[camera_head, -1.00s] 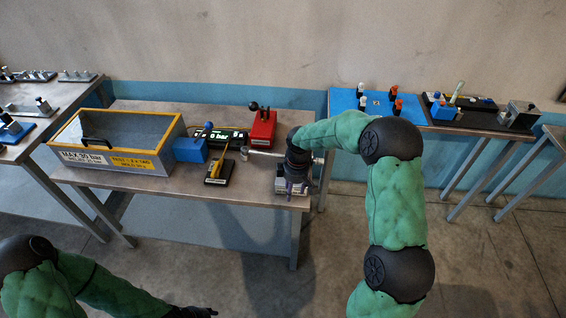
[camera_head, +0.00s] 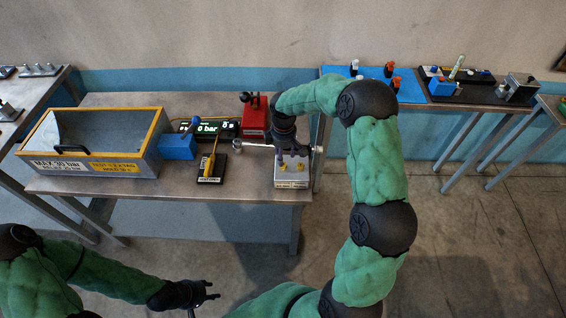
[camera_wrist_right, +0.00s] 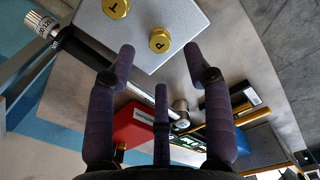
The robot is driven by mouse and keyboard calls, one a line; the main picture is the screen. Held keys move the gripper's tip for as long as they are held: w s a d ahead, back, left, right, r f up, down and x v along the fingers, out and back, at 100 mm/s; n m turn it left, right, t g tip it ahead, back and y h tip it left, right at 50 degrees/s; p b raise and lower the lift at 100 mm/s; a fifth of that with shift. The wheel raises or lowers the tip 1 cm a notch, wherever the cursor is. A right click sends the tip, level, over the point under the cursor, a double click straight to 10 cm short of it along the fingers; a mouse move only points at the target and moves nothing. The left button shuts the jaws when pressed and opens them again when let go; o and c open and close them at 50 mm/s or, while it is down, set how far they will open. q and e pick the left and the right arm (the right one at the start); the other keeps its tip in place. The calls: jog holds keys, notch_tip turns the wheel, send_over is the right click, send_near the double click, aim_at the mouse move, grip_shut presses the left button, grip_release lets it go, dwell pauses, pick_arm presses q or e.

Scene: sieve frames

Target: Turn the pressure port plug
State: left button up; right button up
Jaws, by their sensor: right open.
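A grey block (camera_head: 291,181) stands at the table's front right corner, with two brass plugs on top. In the right wrist view the block (camera_wrist_right: 190,14) carries a plug marked P (camera_wrist_right: 160,41) and a plug marked T (camera_wrist_right: 116,7). My right gripper (camera_head: 284,142) is over the back edge of the block. Its three purple fingers (camera_wrist_right: 160,60) are spread and empty, with the P plug just beyond the tips, apart from them. My left gripper (camera_head: 208,291) is low in front of the table, its fingers apart and empty.
A silver wrench (camera_head: 255,148) lies behind the block; its knurled handle (camera_wrist_right: 42,24) shows in the wrist view. A red box (camera_head: 255,122), a display (camera_head: 215,129), a black stand with a yellow tool (camera_head: 211,168), a blue block (camera_head: 178,146) and a yellow-rimmed tank (camera_head: 98,181) share the table (camera_head: 150,197).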

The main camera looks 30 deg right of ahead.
jog(key=shift+f+b, duration=0.35)
jog(key=shift+f, duration=2.25)
grip_shut()
